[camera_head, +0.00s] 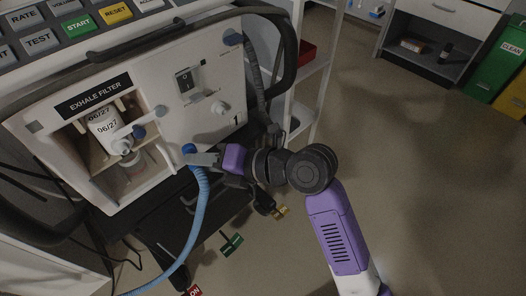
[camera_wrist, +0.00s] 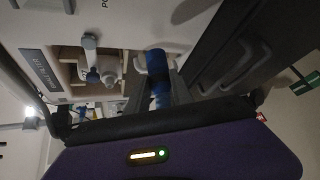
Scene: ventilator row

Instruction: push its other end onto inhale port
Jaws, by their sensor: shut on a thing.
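My gripper (camera_head: 205,158) is shut on the end of the blue hose (camera_head: 199,190), just in front of the lower front of the ventilator (camera_head: 205,130). The hose hangs down and runs out at the lower left, its far end out of view. In the wrist view the blue hose end (camera_wrist: 157,68) sits between the fingers of my gripper (camera_wrist: 160,90). A bare white port (camera_head: 219,108) sticks out of the panel above and right of the hose end; I read no inhale label. The hose end appears apart from it.
The exhale filter (camera_head: 104,122) sits in an open recess left of the hose, with a blue-tipped fitting (camera_head: 138,132). A grey corrugated hose (camera_head: 253,72) hangs at the ventilator's right side. A white shelf rack (camera_head: 308,75) stands behind. Floor at right is clear.

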